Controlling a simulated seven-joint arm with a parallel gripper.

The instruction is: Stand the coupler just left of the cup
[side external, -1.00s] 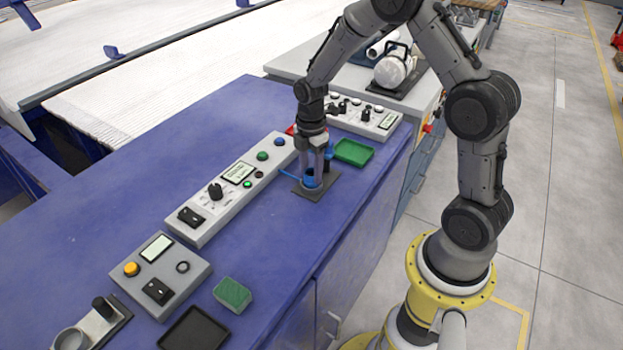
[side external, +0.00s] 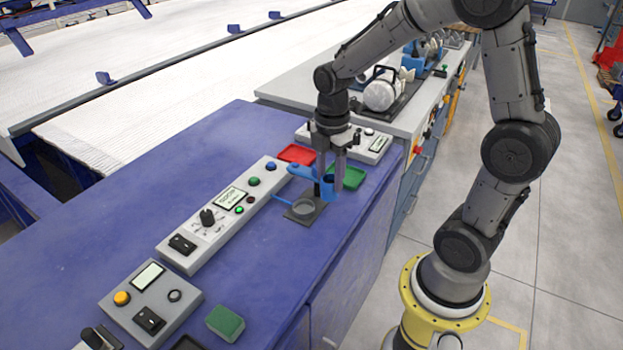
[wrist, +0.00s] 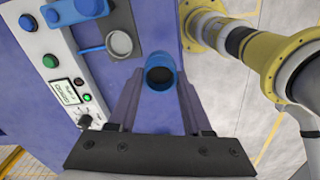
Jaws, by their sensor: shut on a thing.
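My gripper (side external: 331,182) is shut on a short blue tube, which I take for the coupler (side external: 328,190). In the wrist view the coupler (wrist: 160,77) sits between the fingers (wrist: 159,84), its dark open end facing the camera. A dark plate (side external: 319,212) with a shallow grey round cup (side external: 303,207) lies on the bench, just left of and nearer the camera than the coupler. The cup (wrist: 119,43) looks empty in the wrist view and lies apart from the coupler. Fingers partly hide the coupler in the side view.
A blue piece (side external: 302,171) is left of the fingers, and a thin blue bar (side external: 281,206) is beside the plate. A long grey control panel (side external: 222,212) runs to the left. Blue bench (side external: 275,262) is clear in front.

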